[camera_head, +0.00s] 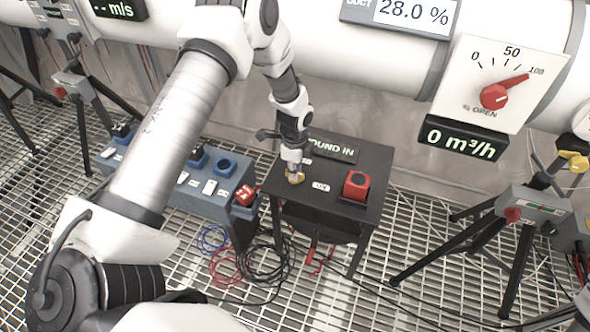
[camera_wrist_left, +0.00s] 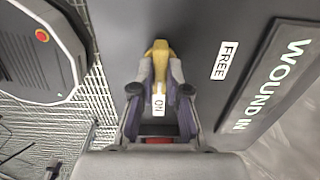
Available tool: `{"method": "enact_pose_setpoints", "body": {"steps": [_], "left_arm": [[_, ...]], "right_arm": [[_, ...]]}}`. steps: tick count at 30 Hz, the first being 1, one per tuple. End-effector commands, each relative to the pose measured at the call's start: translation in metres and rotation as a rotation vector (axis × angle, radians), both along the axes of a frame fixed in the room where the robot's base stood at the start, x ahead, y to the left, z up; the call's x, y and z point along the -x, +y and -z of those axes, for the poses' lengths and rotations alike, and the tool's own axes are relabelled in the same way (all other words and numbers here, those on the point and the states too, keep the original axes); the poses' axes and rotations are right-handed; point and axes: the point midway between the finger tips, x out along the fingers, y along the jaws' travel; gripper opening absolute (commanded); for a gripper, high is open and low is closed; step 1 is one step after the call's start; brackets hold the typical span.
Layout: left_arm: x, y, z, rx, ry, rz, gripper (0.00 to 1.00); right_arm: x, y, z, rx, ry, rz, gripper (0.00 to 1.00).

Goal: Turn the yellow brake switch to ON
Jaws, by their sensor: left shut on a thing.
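The yellow brake switch (camera_head: 297,178) is a small yellow knob on top of the dark table-like box (camera_head: 335,207). In the left wrist view, the switch (camera_wrist_left: 159,50) shows between the fingertips. My left gripper (camera_head: 293,170) reaches down onto the box from above; in its wrist view the gripper (camera_wrist_left: 158,75) is shut on the switch. The white ON label (camera_wrist_left: 158,101) shows between the fingers, and the FREE label (camera_wrist_left: 226,61) lies to the right of the switch. The fingers hide part of the switch, so its exact angle is hard to tell. My right gripper is out of view.
A red button block (camera_head: 356,186) stands right of the switch on the box. The WOUND IN display (camera_head: 333,149) is at its back. A blue-grey switch panel (camera_head: 190,178) is to the left. Black tripods (camera_head: 500,235) stand right, and loose cables (camera_head: 262,262) lie on the grating.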

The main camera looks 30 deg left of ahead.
Motion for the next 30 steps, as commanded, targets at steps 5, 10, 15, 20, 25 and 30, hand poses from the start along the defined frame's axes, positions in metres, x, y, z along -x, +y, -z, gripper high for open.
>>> {"method": "enact_pose_setpoints", "body": {"steps": [5, 10, 15, 20, 25, 30], "left_arm": [[0.0, 0.0, 0.0, -0.001, 0.001, 0.002, 0.0], [0.0, 0.0, 0.0, 0.0, 0.0, 0.001, 0.4], [0.0, 0.0, 0.0, 0.0, 0.0, 0.001, 0.4], [-0.001, 0.0, -0.009, 0.0, -0.002, 0.001, 0.4], [-0.001, 0.0, -0.041, 0.0, -0.003, 0.0, 0.4], [-0.001, 0.001, -0.069, 0.0, -0.002, 0.0, 0.4]], "right_arm": [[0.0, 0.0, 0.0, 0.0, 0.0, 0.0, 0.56], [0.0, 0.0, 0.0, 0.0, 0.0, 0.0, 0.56], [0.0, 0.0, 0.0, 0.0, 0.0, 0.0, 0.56], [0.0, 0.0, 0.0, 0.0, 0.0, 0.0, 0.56], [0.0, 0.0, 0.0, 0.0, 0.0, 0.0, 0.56], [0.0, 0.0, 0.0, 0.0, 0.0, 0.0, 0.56]]}}
